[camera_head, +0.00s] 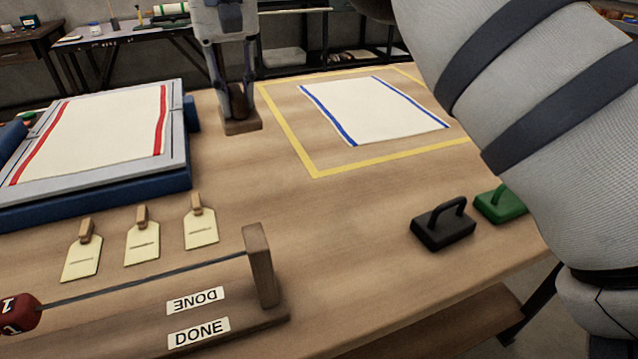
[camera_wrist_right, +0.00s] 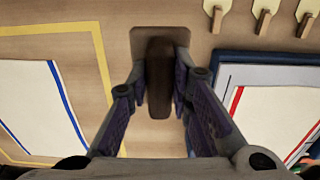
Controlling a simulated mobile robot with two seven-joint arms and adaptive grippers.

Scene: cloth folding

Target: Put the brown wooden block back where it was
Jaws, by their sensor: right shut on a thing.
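The brown wooden block (camera_head: 241,126) has a flat base and an upright grip piece. It is at the table's far middle, between the blue tray and the yellow outline. My right gripper (camera_head: 236,98) comes down from above and is shut on the block's upright piece. In the right wrist view, the block (camera_wrist_right: 159,75) sits between the fingers of my right gripper (camera_wrist_right: 160,100). Whether its base touches the table I cannot tell. My left gripper is not in view.
A blue tray (camera_head: 120,190) holds a red-striped cloth (camera_head: 95,130). A blue-striped cloth (camera_head: 370,110) lies inside a yellow outline (camera_head: 290,137). Black (camera_head: 443,228) and green (camera_head: 500,204) handled blocks, several tags and a wire rack with a red bead (camera_head: 20,313) stand nearer. The table's centre is clear.

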